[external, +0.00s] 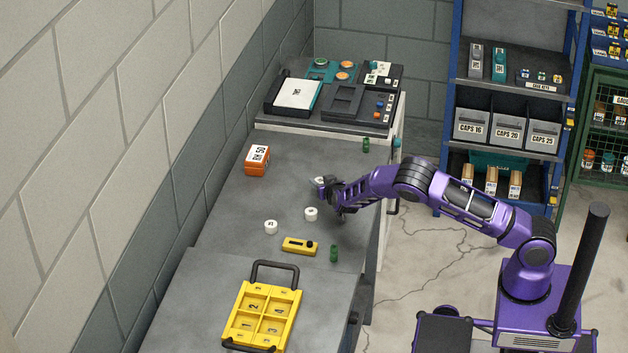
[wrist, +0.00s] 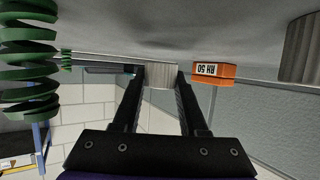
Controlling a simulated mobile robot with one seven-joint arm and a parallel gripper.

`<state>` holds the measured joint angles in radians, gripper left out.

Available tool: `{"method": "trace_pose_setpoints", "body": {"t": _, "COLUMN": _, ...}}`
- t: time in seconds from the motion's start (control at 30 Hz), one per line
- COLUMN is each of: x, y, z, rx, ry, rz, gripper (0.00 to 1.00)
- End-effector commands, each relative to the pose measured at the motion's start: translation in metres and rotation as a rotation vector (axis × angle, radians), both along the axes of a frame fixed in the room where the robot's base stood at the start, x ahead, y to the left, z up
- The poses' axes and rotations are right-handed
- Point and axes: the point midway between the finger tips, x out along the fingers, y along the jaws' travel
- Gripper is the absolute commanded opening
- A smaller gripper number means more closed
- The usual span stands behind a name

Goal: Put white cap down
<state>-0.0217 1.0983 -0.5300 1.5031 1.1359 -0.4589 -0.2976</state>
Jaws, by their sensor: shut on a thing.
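My gripper (external: 331,189) is over the middle of the grey bench, reaching in from the right. Its fingers are shut on a white cap (external: 319,181). In the wrist view the held white cap (wrist: 162,75) sits between the two fingertips, close to the bench surface; I cannot tell whether it touches. Two other white caps stand on the bench nearer the front: one (external: 311,214) just below the gripper, one (external: 271,227) further left.
An orange box (external: 257,161) stands left of my gripper. Green springs (external: 366,145) (external: 334,254) stand near the bench's right edge. A yellow tool (external: 300,246) and a yellow compartment tray (external: 262,347) lie toward the front. Bare bench (external: 232,215) lies left of the caps.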

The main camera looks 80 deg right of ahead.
Motion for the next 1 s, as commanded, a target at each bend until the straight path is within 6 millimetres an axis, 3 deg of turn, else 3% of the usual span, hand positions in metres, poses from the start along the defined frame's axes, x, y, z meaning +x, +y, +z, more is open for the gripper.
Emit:
{"method": "trace_pose_setpoints", "body": {"t": 0.2, "x": 0.0, "y": 0.0, "z": -0.004, "rx": 0.0, "ry": 0.0, "rz": 0.0, "gripper": 0.0}}
{"method": "trace_pose_setpoints", "body": {"t": 0.23, "x": 0.0, "y": 0.0, "z": -0.004, "rx": 0.0, "ry": 0.0, "rz": 0.0, "gripper": 0.44}}
{"method": "trace_pose_setpoints", "body": {"t": 0.4, "x": 0.0, "y": 0.0, "z": -0.004, "rx": 0.0, "ry": 0.0, "rz": 0.0, "gripper": 0.72}}
{"method": "trace_pose_setpoints", "body": {"t": 0.67, "x": 0.0, "y": 0.0, "z": -0.003, "rx": 0.0, "ry": 0.0, "rz": 0.0, "gripper": 0.72}}
{"method": "trace_pose_setpoints", "body": {"t": 0.87, "x": 0.0, "y": 0.0, "z": 0.014, "rx": 0.0, "ry": -0.001, "rz": 0.0, "gripper": 0.72}}
{"method": "trace_pose_setpoints", "body": {"t": 1.0, "x": -0.012, "y": 0.023, "z": 0.02, "rx": 0.001, "ry": -0.002, "rz": 0.001, "gripper": 0.72}}
